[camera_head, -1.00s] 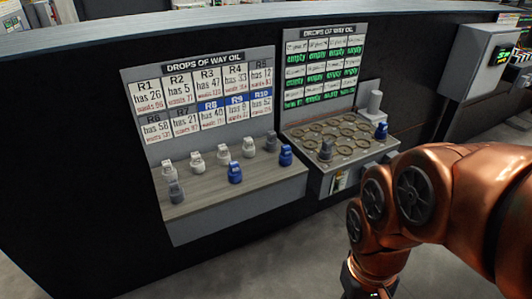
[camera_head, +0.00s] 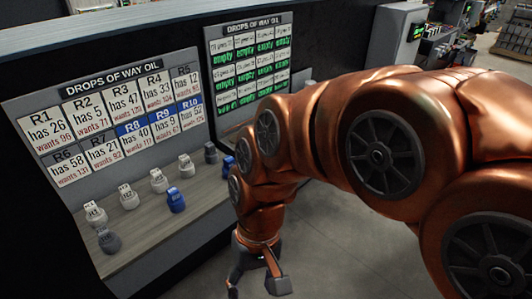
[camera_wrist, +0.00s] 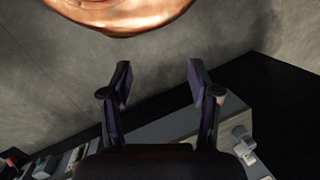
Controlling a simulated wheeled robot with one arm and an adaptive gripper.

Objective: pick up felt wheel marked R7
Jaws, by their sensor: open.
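Small bottle-shaped pieces stand on the shelf (camera_head: 150,228) below the left board, and their marks are too small to read surely. I cannot tell which is R7. Grey ones are at the near left (camera_head: 108,240) and the far end (camera_head: 210,153). White ones stand in a row between, one of them at the middle (camera_head: 158,181). Blue ones are at the front (camera_head: 175,200) and the right (camera_head: 228,165). My gripper (camera_head: 255,284) is open and empty, lower than the shelf and to its right. In the wrist view its fingers (camera_wrist: 160,80) are apart with nothing between.
The left board (camera_head: 120,110) lists R1 to R10 with counts. A second board (camera_head: 250,65) shows "empty" in green; my arm hides much of the station below it. A grey box (camera_head: 400,35) is on the wall behind. Open floor lies right of the shelf.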

